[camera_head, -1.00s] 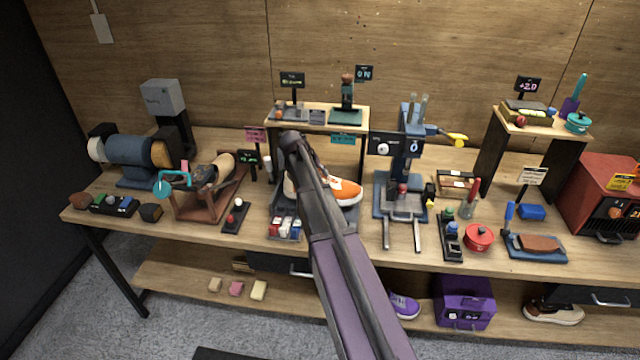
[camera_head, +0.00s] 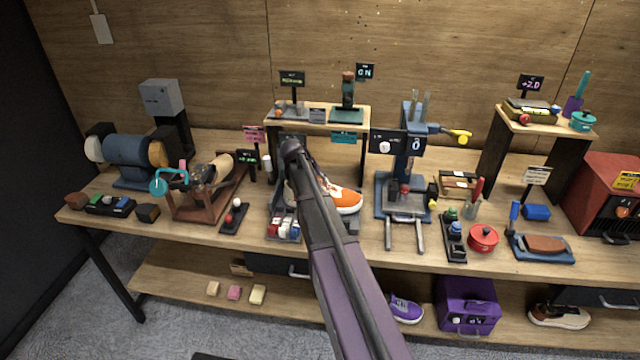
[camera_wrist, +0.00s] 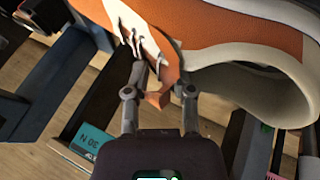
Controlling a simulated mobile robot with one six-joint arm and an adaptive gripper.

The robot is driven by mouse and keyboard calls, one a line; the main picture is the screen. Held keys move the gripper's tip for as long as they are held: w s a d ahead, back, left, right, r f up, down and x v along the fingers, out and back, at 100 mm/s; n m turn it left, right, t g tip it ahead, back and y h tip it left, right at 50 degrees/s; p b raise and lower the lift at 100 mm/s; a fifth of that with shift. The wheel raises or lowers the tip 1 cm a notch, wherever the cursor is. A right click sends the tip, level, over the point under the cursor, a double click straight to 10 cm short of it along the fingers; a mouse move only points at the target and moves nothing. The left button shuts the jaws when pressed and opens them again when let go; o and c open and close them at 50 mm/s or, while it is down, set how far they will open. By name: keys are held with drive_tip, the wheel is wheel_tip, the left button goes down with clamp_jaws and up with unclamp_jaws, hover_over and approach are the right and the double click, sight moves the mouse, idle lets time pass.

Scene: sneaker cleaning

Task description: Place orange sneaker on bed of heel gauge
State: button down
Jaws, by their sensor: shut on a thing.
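The orange sneaker (camera_head: 343,200) with a white sole is in front of the small wooden shelf, partly hidden behind my arm in the head view. In the wrist view the sneaker (camera_wrist: 235,45) fills the upper right. My gripper (camera_wrist: 160,88) is shut on an orange part at its edge. My arm hides the gripper in the head view. A blue stand with a dark display and grey bed (camera_head: 407,203), which looks like the heel gauge, stands right of the sneaker. I cannot tell whether the sneaker touches what is below it.
A rack of red, white and blue pieces (camera_head: 284,229) sits in front and left of the sneaker. The small wooden shelf (camera_head: 318,106) stands behind it. A red pot (camera_head: 483,238) and a bottle rack (camera_head: 454,238) are right of the blue stand. A teal label (camera_wrist: 88,138) shows below the sneaker.

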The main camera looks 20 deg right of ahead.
drive_tip(key=shift+c, duration=2.3)
unclamp_jaws()
drive_tip(key=shift+r, duration=0.15)
drive_tip(key=p+v, duration=0.5)
drive_tip(key=v, duration=0.1)
drive_tip(key=shift+a+r+p, duration=0.15)
drive_tip(key=shift+r+p, duration=0.05)
drive_tip(key=shift+p, duration=0.2)
drive_tip(key=shift+p+v, duration=2.15)
drive_tip(key=shift+v, duration=0.5)
drive_tip(key=shift+s, duration=0.1)
drive_tip(key=shift+s+a, duration=0.1)
drive_tip(key=s+a+f+n+y, duration=0.1)
drive_tip(key=s+a+n+y, duration=0.1)
drive_tip(key=s+a, duration=0.6)
drive_tip(key=s+a+f+n+g+y, duration=0.1)
drive_tip(key=s+a+y, duration=0.3)
drive_tip(key=s, duration=1.2)
drive_tip(key=a+f+n, duration=0.1)
drive_tip(key=a, duration=0.3)
drive_tip(key=shift+s+a+n, duration=0.2)
drive_tip(key=shift+n, duration=0.2)
